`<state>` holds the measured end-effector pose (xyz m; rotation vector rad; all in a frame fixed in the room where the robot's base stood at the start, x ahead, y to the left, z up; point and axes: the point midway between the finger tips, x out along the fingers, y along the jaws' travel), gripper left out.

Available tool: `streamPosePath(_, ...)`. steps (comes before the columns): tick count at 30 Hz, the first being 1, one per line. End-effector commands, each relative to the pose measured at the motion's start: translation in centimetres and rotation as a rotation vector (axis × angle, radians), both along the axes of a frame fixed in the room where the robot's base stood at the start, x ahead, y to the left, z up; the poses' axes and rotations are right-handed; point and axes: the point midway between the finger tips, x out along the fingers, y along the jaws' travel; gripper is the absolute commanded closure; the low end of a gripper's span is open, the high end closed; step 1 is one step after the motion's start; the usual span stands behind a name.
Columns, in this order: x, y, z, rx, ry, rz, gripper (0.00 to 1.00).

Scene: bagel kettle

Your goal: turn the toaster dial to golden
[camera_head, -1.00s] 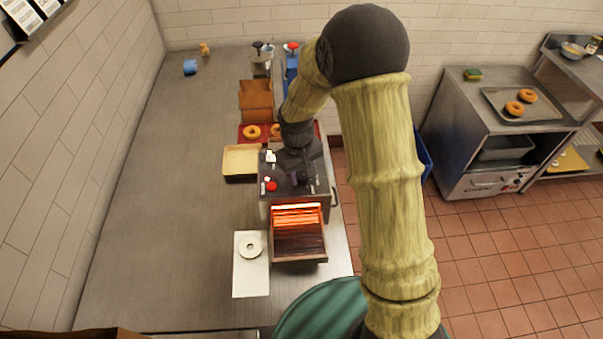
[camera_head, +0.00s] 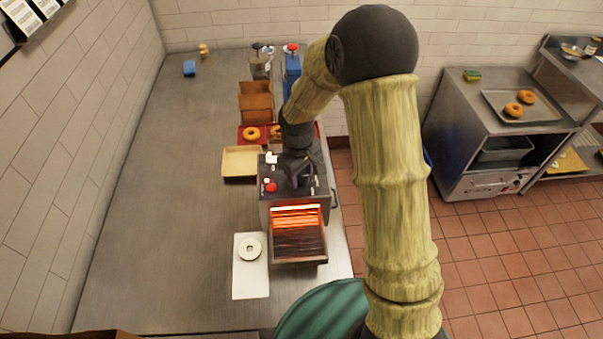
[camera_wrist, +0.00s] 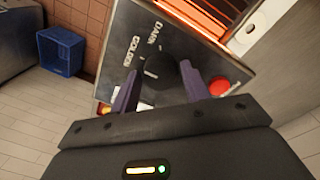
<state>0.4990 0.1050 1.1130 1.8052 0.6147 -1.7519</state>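The toaster (camera_head: 272,212) is a dark box on the steel counter, with glowing orange heating elements at its front. In the wrist view its grey top panel (camera_wrist: 215,55) carries a round black dial (camera_wrist: 163,76) with the words DARK and GOLDEN printed beside it. A short white mark shows at the dial's left side; I cannot tell exactly which word it points to. My gripper (camera_wrist: 158,70) has its two purple fingers spread on either side of the dial. The right fingertip looks close to the dial, and a small gap shows at the left. In the head view my gripper (camera_head: 297,180) is over the toaster top.
A red button (camera_wrist: 219,86) sits right of the dial. A white board (camera_head: 250,282) with a pale ring lies left of the toaster's front. A cardboard tray (camera_head: 241,162) and a bagel (camera_head: 251,133) stand behind. The counter's left side is clear.

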Motion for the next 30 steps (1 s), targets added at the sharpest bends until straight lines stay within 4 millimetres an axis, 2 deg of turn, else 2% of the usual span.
streamPosePath(14, -0.1, 0.0, 0.5, -0.001, 0.003, -0.001, 0.41)
streamPosePath(20, -0.2, 0.1, 2.9, 0.000, -0.001, -0.001, 0.41)
streamPosePath(30, -0.4, 0.5, 9.7, 0.000, -0.003, 0.000, 0.41)
